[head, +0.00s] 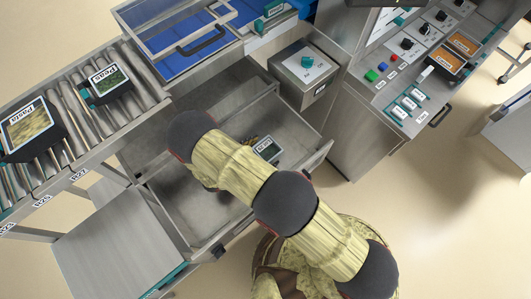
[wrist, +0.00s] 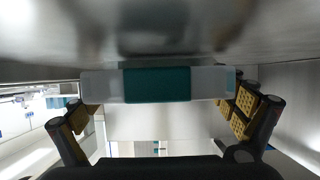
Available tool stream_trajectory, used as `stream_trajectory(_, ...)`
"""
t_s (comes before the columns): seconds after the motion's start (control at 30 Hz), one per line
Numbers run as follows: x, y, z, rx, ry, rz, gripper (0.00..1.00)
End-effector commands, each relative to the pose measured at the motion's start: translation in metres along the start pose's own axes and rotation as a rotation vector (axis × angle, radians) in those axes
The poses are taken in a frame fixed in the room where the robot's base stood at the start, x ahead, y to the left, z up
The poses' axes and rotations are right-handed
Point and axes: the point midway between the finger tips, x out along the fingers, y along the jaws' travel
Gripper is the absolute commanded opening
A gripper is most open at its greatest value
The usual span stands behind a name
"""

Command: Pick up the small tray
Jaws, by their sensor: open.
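A small dark tray with a white label (head: 267,149) shows in the head view, in the open metal drawer beside my forearm. Its label is too small to read surely. My gripper is mostly hidden under my arm in the head view. In the wrist view my gripper (wrist: 162,112) is open, with yellow-padded fingers at left and right. A pale bar with a teal middle (wrist: 157,84) spans the gap ahead of the fingers. I cannot tell whether it is part of the tray or whether the fingers touch it.
Metal drawer walls (head: 185,225) surround my arm's reach. A roller conveyor (head: 140,85) at left carries a Peas tray (head: 110,82) and a Pasta tray (head: 30,127). A grey box with a teal knob (head: 303,70) and a control panel (head: 425,55) stand behind. Floor is open at right.

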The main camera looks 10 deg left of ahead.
Motion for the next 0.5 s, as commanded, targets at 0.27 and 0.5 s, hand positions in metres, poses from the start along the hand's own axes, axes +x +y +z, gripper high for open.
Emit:
stream_trajectory(0.27, 0.0006, -0.0001, -0.0005, 0.0, 0.0, -0.001, 0.94)
stream_trajectory(0.5, 0.0006, 0.0, -0.0004, -0.001, 0.0, 0.0, 0.81)
